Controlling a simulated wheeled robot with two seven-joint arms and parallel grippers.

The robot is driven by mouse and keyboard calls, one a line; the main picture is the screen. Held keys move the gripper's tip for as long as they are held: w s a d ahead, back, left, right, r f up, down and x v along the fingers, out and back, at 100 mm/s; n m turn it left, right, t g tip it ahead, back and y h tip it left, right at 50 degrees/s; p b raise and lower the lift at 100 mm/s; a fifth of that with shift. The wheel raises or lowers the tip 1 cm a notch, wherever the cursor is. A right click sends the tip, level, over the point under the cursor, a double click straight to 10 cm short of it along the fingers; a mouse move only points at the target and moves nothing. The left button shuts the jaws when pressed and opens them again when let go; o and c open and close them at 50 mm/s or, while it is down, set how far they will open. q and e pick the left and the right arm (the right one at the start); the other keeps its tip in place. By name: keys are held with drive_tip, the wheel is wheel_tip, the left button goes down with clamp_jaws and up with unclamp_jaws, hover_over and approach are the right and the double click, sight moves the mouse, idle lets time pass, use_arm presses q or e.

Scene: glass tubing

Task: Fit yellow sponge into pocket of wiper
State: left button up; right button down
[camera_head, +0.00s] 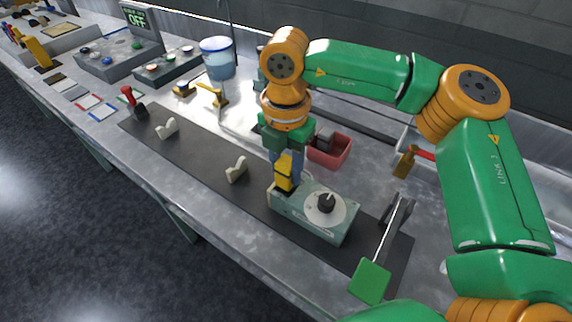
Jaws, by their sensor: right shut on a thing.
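My right gripper (287,165) points straight down over the left end of a teal box with a black dial. It is shut on a yellow block that looks like the sponge (285,175). The block's lower end meets a dark patch on the box top; I cannot tell whether it is inside an opening or resting on it. No part is clearly marked as the wiper; the teal box (312,217) under the sponge may be it. The fingers partly cover the sponge. My left gripper is not in view.
A dark mat (205,165) runs along the bench with two cream supports (237,170). A green paddle (369,281) on a rod stands right of the box. A red bin (331,151) stands behind. A brown-headed, red-handled tool (405,162) lies behind right.

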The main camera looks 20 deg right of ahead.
sight(286, 178)
idle(0.5)
idle(0.3)
drive_tip(key=shift+b, duration=0.35)
idle(0.5)
drive_tip(key=shift+f+b, duration=0.1)
drive_tip(key=shift+b, duration=0.2)
drive_tip(key=shift+f+b, duration=0.3)
drive_tip(key=shift+f, duration=0.05)
drive_tip(key=shift+f+b, duration=1.05)
drive_tip(key=shift+f, duration=0.05)
